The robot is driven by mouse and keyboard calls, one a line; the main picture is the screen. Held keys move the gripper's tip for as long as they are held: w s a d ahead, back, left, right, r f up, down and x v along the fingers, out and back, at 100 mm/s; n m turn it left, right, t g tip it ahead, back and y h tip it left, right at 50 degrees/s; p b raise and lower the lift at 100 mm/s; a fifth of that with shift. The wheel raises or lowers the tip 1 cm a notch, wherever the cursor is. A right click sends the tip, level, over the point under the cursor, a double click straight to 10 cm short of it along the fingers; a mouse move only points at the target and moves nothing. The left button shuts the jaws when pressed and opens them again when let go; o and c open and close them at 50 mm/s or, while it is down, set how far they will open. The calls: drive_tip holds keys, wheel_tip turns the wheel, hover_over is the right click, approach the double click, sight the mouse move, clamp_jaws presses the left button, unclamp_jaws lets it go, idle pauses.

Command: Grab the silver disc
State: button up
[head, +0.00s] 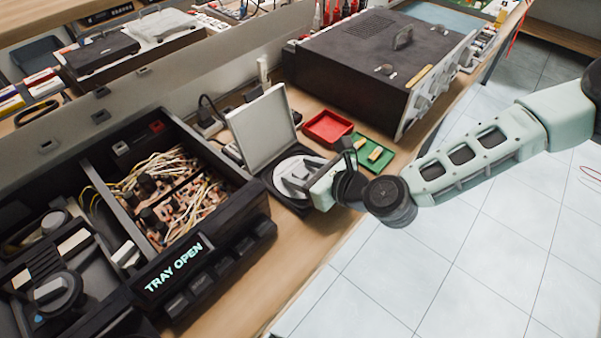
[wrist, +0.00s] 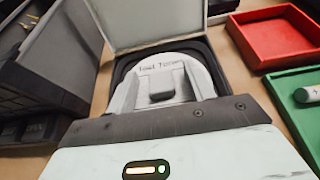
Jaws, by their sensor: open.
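The silver disc (wrist: 147,69) lies in a black open case (wrist: 118,70) and carries printed lettering and a raised grey block in its middle. In the head view the disc (head: 284,168) shows partly, with my gripper over its right side. My gripper (wrist: 164,88) is open, with its fingers reaching over the disc on either side of the raised block. Whether the fingers touch the block I cannot tell. My gripper (head: 304,180) comes in from the right in the head view and hides part of the case.
The case's grey lid (head: 262,128) stands up behind the disc. A red tray (head: 327,127) and a green tray (head: 372,151) lie close to its right. A dark machine reading "TRAY OPEN" (head: 174,268) stands left. A large black box (head: 375,65) stands behind.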

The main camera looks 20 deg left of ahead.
drive_tip(key=shift+c, duration=0.3)
drive_tip(key=c, duration=1)
